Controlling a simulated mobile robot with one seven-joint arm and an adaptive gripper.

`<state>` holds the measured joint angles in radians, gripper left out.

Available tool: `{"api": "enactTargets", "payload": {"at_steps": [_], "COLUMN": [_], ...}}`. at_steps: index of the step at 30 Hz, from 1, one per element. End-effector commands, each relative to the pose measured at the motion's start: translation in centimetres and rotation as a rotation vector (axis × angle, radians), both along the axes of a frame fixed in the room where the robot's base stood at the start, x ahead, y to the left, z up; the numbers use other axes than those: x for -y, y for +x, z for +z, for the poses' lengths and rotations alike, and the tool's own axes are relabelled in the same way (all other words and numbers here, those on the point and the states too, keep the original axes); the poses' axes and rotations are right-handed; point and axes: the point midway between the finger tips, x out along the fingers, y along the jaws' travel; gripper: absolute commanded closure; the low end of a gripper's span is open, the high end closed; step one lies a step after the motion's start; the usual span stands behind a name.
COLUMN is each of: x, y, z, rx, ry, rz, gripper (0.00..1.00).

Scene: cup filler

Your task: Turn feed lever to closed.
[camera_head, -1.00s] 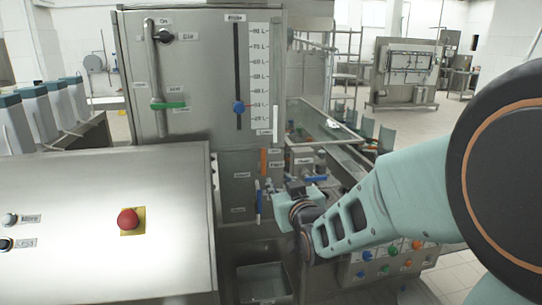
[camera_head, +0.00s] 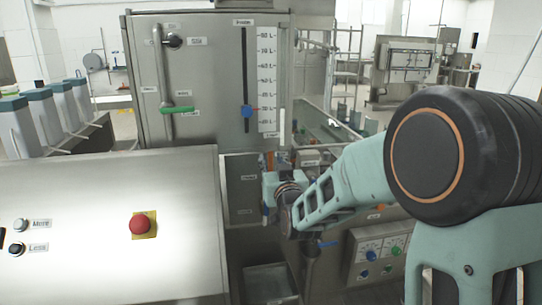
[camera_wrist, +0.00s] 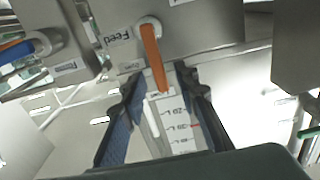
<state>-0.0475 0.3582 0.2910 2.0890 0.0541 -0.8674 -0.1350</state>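The orange feed lever (camera_wrist: 153,58) hangs from a round pivot beside the "Feed" label in the wrist view, its free end pointing down between my fingers. My gripper (camera_wrist: 158,82) is open, with one blue-grey finger on each side of the lever's lower end. I cannot tell whether either finger touches it. In the head view my gripper (camera_head: 268,180) is at the lower front of the steel filler cabinet (camera_head: 210,75). Only a small orange part of the feed lever (camera_head: 269,160) shows there, as my gripper hides most of it.
A blue handle (camera_wrist: 18,49) on a metal block is left of the feed lever in the wrist view. The sloped control panel (camera_head: 100,245) with a red stop button (camera_head: 138,226) stands at the left. A knob box (camera_head: 378,255) is below my arm.

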Motion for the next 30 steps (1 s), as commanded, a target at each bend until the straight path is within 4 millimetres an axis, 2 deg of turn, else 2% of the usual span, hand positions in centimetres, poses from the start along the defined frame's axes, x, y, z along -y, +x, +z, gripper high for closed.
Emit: {"api": "enactTargets", "payload": {"at_steps": [6, 17, 25, 30], "x": [-0.6, -0.7, -0.7, -0.7], "y": [2.0, 2.4, 2.3, 2.3], "z": [0.0, 0.0, 0.0, 0.0], "rx": [0.0, 0.0, 0.0, 0.0], "ry": [0.001, 0.0, 0.0, 0.0], "rz": [0.0, 0.0, 0.0, 0.0], "gripper": [0.72, 0.72, 0.99, 1.0]}}
